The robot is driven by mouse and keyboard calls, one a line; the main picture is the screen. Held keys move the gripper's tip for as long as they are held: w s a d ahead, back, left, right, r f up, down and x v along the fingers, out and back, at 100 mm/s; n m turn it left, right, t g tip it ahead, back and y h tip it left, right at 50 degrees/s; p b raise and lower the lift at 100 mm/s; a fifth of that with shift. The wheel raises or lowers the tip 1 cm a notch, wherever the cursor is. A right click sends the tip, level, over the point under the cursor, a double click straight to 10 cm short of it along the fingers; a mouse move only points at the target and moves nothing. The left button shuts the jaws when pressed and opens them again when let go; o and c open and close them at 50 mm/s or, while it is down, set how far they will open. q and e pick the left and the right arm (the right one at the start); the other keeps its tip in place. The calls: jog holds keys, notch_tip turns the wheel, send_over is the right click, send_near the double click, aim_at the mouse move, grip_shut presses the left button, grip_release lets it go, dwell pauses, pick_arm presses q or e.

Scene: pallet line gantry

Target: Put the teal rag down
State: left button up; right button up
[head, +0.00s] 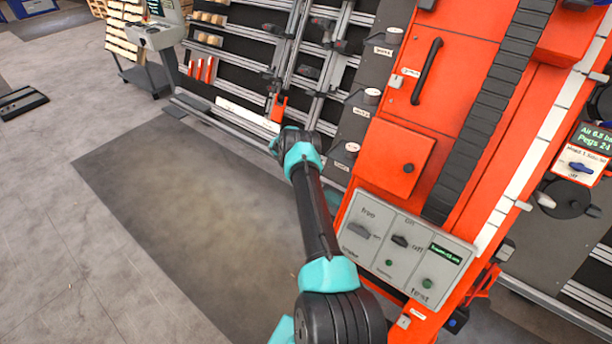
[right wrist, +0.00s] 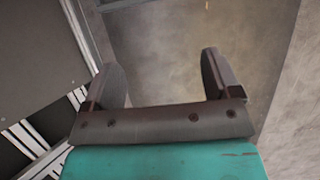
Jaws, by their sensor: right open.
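I do not see the teal rag in either view. The teal surface low in the right wrist view is part of my own right gripper. My right gripper (right wrist: 161,65) is open in that view, its two dark fingers wide apart with nothing between them. My left gripper is not in view.
An orange machine (head: 451,110) with a grey switch panel (head: 400,262) stands at right. A rail rack (head: 330,75) with hanging tools is behind my arm. A wheeled cart (head: 145,75) stands at upper left. The dark floor mat (head: 150,190) is clear.

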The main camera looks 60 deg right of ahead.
dwell(0.6)
jog(key=w+a+f+t+y, duration=0.1)
jog(key=w+a, duration=0.3)
jog(key=a, duration=0.7)
jog(key=w+a+f+n+t, duration=0.15)
jog(key=w+a, duration=0.25)
jog(key=a, duration=0.8)
jog(key=w+a+f+t+y, duration=0.1)
jog(key=w+a+f, duration=0.15)
jog(key=a, duration=0.85)
jog(key=s+a+r+t+y, duration=0.1)
jog(key=s+a+r, duration=0.1)
jog(key=a, duration=0.7)
jog(key=s+a+r, duration=0.2)
jog(key=s+a, duration=0.1)
jog(key=a, duration=0.6)
jog(key=s+a+r+m, duration=0.1)
jog(key=s+a+r, duration=0.5)
jog(key=s+a, duration=0.3)
jog(key=shift+s+a+r+t, duration=0.25)
jog(key=shift+s+a+t, duration=0.15)
jog(key=shift+s, duration=0.5)
jog(key=shift+o, duration=0.5)
